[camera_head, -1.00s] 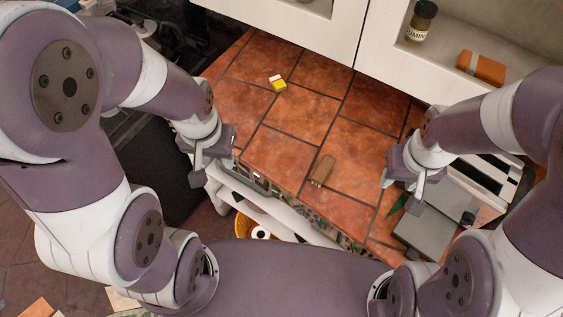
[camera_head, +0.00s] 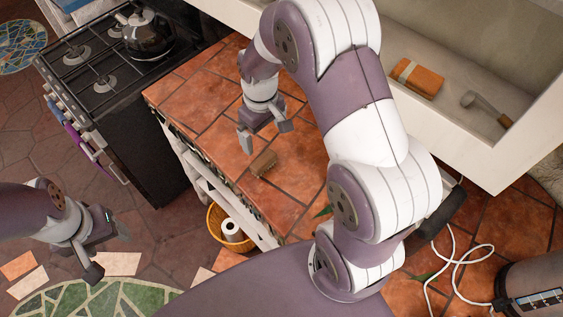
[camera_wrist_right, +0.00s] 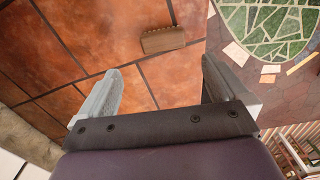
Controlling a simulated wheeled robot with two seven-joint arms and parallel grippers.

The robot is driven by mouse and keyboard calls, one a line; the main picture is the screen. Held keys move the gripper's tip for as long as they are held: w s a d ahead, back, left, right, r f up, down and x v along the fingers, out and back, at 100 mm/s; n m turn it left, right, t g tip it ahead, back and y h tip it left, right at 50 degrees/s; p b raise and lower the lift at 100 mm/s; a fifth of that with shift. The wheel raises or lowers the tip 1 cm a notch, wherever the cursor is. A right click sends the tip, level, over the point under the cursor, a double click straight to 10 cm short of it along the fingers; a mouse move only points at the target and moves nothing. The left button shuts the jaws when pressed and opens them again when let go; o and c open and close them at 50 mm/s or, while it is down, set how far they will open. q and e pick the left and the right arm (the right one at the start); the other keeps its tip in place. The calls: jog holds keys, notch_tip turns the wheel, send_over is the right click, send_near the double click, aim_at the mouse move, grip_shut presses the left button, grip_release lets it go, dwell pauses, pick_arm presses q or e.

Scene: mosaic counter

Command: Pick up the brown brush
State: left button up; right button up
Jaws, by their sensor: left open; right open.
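The brown brush (camera_head: 263,163) lies on the orange tiled counter (camera_head: 185,98), near its front edge. My right gripper (camera_head: 265,136) is open and empty above the counter, just behind the brush. In the right wrist view the brush (camera_wrist_right: 163,40) lies beyond the open fingers (camera_wrist_right: 160,92), roughly centred between them and apart from them. My left gripper (camera_head: 108,252) is open and empty, off the counter at the lower left over the floor.
A black stove (camera_head: 100,75) with a kettle (camera_head: 147,35) stands left of the counter. A shelf (camera_head: 440,120) behind holds an orange block (camera_head: 417,79) and a handled utensil (camera_head: 487,108). A yellow basket (camera_head: 228,236) sits below the counter edge. A white cable (camera_head: 452,262) lies at right.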

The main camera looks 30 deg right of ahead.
jog(key=w+f, duration=0.1)
jog(key=f, duration=0.1)
jog(key=p, duration=0.1)
send_over(265, 160)
jog(key=f, duration=0.4)
jog(key=shift+s+a+f, duration=0.1)
jog(key=shift+a, duration=0.1)
notch_tip(265, 160, down, 6)
jog(key=shift+d+f+p, duration=0.15)
jog(key=shift+p, duration=1)
jog(key=shift+f, duration=0.1)
pick_arm(q)
jog(key=r, duration=0.3)
jog(key=shift+s+a+r, duration=0.15)
jog(key=shift+a, duration=0.15)
pick_arm(e)
jog(key=c, duration=0.9)
jog(key=shift+o, duration=0.2)
